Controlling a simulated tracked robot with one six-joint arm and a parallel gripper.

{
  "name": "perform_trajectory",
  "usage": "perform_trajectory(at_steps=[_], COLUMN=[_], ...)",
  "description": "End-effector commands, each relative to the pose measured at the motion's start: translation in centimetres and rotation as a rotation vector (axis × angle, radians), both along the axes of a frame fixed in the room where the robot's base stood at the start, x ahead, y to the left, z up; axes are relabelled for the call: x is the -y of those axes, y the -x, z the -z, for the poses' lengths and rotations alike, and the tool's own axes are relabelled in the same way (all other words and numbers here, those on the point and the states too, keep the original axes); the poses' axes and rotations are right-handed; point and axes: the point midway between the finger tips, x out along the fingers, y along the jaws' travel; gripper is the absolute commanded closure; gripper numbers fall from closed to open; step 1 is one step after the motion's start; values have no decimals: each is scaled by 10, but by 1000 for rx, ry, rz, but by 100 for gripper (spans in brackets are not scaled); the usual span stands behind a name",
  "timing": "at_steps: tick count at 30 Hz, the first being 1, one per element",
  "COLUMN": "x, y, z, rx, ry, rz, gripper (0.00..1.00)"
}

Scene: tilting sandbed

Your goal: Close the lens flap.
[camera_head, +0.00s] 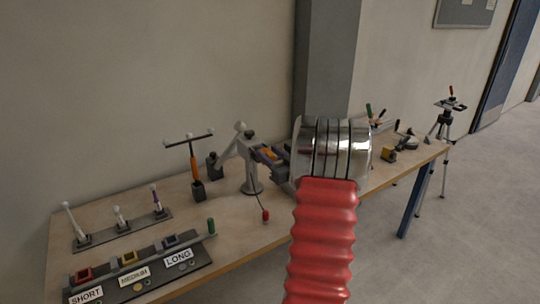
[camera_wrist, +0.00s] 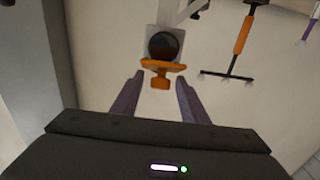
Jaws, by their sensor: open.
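The lens housing is a pale square block (camera_wrist: 152,32) around a dark round lens (camera_wrist: 163,46), near the top middle of the wrist view. The orange lens flap (camera_wrist: 162,67) stands out from the lower edge of the lens, leaving the lens uncovered, and has a short tab (camera_wrist: 160,83) pointing toward me. My gripper (camera_wrist: 159,78) is open, one finger on each side of the tab, with visible gaps.
A small red object (camera_head: 265,216) hangs from a cord. A tripod (camera_head: 440,130) stands beyond the table.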

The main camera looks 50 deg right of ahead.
Motion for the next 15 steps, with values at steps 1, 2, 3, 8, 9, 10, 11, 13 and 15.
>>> perform_trajectory(at_steps=[1,2,3,8,9,10,11,13,15], x=[0,0,0,0,0,0,0,0,0], y=[0,0,0,0,0,0,1,1,1], z=[0,0,0,0,0,0,0,0,0], rx=[0,0,0,0,0,0,0,0,0], ry=[0,0,0,0,0,0,0,0,0], rz=[0,0,0,0,0,0,0,0,0], gripper=[60,60,60,70,72,74,77,81,86])
